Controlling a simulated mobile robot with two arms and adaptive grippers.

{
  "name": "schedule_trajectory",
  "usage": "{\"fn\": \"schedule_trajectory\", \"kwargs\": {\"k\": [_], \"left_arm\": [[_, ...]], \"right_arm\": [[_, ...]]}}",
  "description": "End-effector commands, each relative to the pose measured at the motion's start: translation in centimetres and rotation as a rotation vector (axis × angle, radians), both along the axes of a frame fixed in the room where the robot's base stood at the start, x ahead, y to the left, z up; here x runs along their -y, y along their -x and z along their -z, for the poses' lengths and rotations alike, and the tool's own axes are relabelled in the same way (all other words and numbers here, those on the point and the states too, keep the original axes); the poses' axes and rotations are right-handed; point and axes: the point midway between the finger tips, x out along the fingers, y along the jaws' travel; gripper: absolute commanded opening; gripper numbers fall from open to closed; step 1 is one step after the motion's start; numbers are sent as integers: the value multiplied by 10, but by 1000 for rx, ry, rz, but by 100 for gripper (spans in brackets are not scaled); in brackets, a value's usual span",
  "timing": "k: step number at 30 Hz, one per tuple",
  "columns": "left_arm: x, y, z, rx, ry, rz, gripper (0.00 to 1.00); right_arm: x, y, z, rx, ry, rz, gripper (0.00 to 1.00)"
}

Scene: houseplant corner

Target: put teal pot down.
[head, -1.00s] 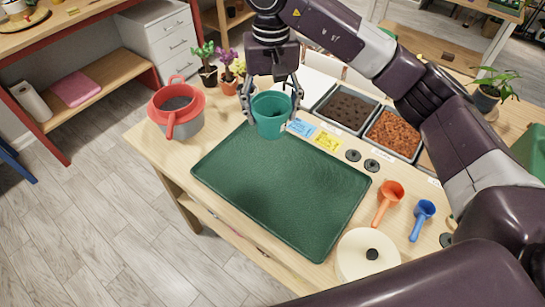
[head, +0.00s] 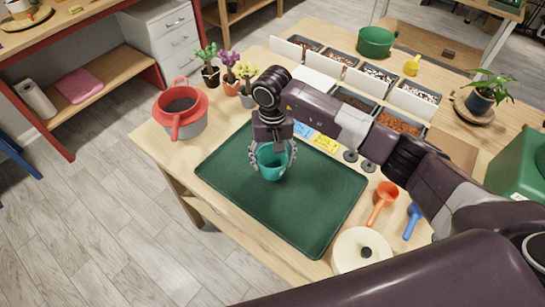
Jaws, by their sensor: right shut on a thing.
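The teal pot (head: 271,170) is over the upper part of the green mat (head: 290,212), held upright as far as I can see. I cannot tell whether its base touches the mat. My right gripper (head: 272,158) comes from above, with its fingers shut around the sides of the pot and partly hiding its rim. The pot looks empty, though its inside is mostly covered by the gripper. My left gripper is not in view.
Small potted plants (head: 208,70) stand behind. The front of the mat is clear.

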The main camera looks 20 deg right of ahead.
Motion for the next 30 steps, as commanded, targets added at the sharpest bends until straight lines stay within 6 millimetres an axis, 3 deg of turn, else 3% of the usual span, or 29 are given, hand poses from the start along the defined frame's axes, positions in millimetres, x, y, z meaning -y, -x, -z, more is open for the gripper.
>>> {"fn": "schedule_trajectory", "kwargs": {"k": [10,11,16,27,30], "left_arm": [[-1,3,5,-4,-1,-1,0],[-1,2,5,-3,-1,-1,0],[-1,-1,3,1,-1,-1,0],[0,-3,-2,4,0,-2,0],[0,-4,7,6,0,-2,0]], "right_arm": [[0,-1,4,3,-1,0,35],[0,-1,3,3,-1,0,60],[0,-1,2,2,-1,0,78],[-1,0,-2,0,-2,-1,78],[0,-2,-12,5,-1,-2,78]]}}
